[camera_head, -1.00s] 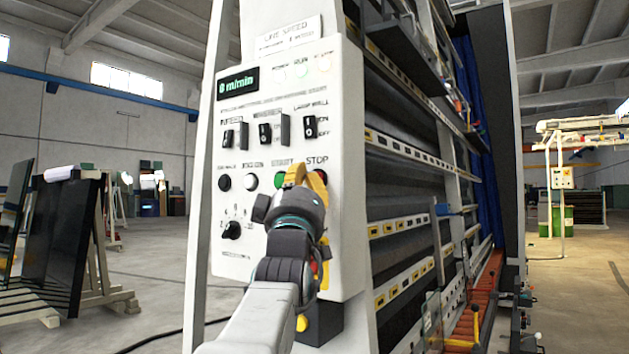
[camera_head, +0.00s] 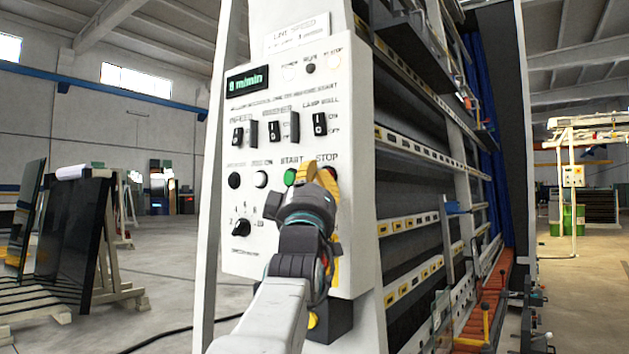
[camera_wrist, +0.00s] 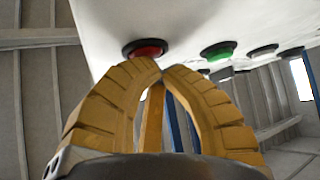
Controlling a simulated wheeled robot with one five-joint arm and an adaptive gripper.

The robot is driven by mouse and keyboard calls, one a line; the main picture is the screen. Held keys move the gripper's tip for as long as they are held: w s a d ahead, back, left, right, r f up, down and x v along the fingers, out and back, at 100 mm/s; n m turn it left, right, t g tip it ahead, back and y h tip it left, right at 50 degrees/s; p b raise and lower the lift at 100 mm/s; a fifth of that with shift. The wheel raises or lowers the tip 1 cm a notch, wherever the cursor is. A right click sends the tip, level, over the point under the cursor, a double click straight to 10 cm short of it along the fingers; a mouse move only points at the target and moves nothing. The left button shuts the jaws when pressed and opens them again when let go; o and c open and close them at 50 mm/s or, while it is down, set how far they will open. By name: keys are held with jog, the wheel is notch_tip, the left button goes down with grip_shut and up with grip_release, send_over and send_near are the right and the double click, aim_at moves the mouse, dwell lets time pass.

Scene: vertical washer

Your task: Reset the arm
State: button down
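My gripper (camera_head: 325,178) is in front of the white control panel (camera_head: 262,208), by the red STOP button at the panel's right. The yellow fingers hide most of that button in the head view. In the wrist view the two yellow fingertips (camera_wrist: 158,72) meet, with nothing seen held between them. The red button (camera_wrist: 146,49) shows just beyond the tips; I cannot tell whether they touch it. The green START button (camera_head: 290,177) is left of the gripper in the head view and also shows in the wrist view (camera_wrist: 217,51).
The panel carries a green-lit speed display (camera_head: 247,80), several switches and a rotary dial (camera_head: 241,227). The tall washer frame (camera_head: 425,229) rises right of the panel. A rack with dark glass sheets (camera_head: 88,235) stands at left. Open floor (camera_head: 180,283) lies between.

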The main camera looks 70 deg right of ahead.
aim_at(316, 135)
jog(key=shift+d, duration=0.1)
dwell(0.4)
jog(key=shift+r+p, duration=0.7)
notch_tip(316, 135, up, 4)
jog(key=p, duration=0.4)
jog(key=shift+r, duration=0.2)
jog(key=w+a+f+n+t+y+p, duration=0.1)
jog(key=w+a+f+t+y+p, duration=0.3)
jog(key=w, duration=0.6)
jog(key=w+a+f+n+t+y+p, duration=0.1)
jog(key=w+a+f+t+y+p, duration=0.1)
jog(key=w+a+f+y+p, duration=0.45)
jog(key=w+a+f+n+y+p, duration=0.1)
jog(key=w+a+f+y+p, duration=0.1)
jog(key=w+a+y+p, duration=0.3)
jog(key=w+a+f+n+y+p, duration=0.1)
jog(key=w+a+f+y+p, duration=0.15)
jog(key=a, duration=0.45)
jog(key=s+a+f+n+g+y+p, duration=0.1)
jog(key=s+a+f+g+y+p, duration=0.2)
jog(key=a, duration=0.6)
jog(key=s+a+f+n+g+y+p, duration=0.1)
jog(key=s+a+f+y+p, duration=0.15)
jog(key=a+f+p, duration=0.4)
jog(key=s+a+f+n+g+y+p, duration=0.1)
jog(key=s+a+g+p, duration=0.1)
jog(key=s+a, duration=0.6)
jog(key=shift+s+f+g, duration=0.4)
jog(key=shift+s+g, duration=0.3)
jog(key=shift+s, duration=0.2)
